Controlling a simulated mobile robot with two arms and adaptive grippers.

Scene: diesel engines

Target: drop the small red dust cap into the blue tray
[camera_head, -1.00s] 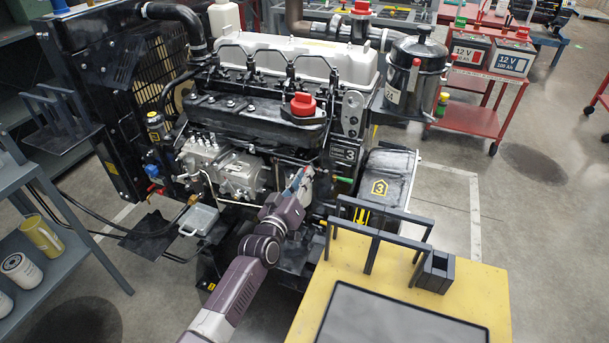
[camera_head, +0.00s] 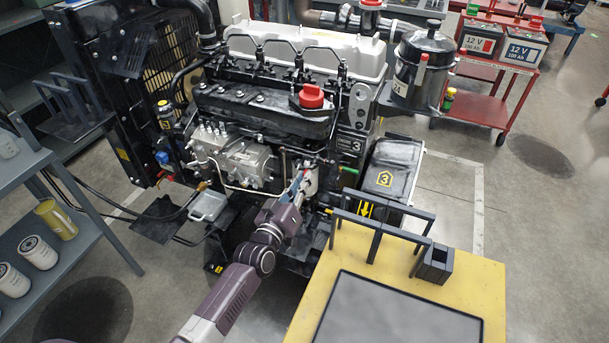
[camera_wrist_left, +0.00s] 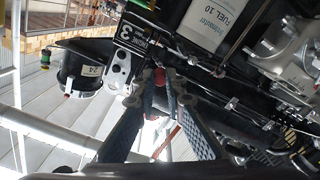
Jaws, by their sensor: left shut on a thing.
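I see no blue tray in either view. My right gripper is not in view.
A yellow table (camera_head: 475,285) with a dark panel and black brackets stands at the right front. A grey shelf (camera_head: 75,240) with filters is at the left. A small grey tray (camera_head: 208,207) is beside the engine. A red cart (camera_head: 480,103) carries batteries behind.

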